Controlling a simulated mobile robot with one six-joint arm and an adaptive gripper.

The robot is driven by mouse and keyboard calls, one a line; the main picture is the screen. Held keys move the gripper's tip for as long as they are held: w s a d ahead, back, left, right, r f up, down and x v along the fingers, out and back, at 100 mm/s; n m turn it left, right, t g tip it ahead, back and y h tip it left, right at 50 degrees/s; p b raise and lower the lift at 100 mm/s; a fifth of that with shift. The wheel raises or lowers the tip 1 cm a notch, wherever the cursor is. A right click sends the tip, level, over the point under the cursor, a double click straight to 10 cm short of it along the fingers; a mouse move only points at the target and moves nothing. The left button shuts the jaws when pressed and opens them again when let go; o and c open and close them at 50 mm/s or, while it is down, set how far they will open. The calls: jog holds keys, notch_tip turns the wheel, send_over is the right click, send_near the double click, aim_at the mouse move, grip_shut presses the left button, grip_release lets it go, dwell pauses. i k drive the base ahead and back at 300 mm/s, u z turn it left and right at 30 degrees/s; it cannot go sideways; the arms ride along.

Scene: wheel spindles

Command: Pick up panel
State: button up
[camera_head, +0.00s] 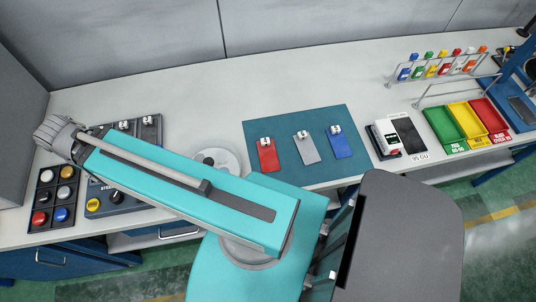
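Three flat panels with small clips at their tops lie on a teal mat (275,132) in the middle of the bench: a red panel (267,158), a grey panel (307,151) and a blue panel (340,146). Darker panels (150,130) with similar clips stand at the left, partly hidden by my arm. Which panel is meant I cannot tell. My arm reaches to the left, and the grey end of it, with my gripper (52,138), is over the left end of the bench, well away from the mat. Its fingers are not clear.
A tray of coloured buttons (53,197) and a control box (110,199) are at the left. A gauge-like device (385,138) and green (443,126), yellow (467,120) and red (489,116) bins stand at the right, below a rack (445,68). The bench back is clear.

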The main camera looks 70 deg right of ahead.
aim_at(269, 159)
jog(key=z, duration=0.2)
jog(key=k, duration=0.6)
jog(key=z, duration=0.55)
jog(key=k, duration=0.7)
jog(key=z, duration=0.2)
jog(key=i, duration=0.8)
jog(key=z, duration=0.4)
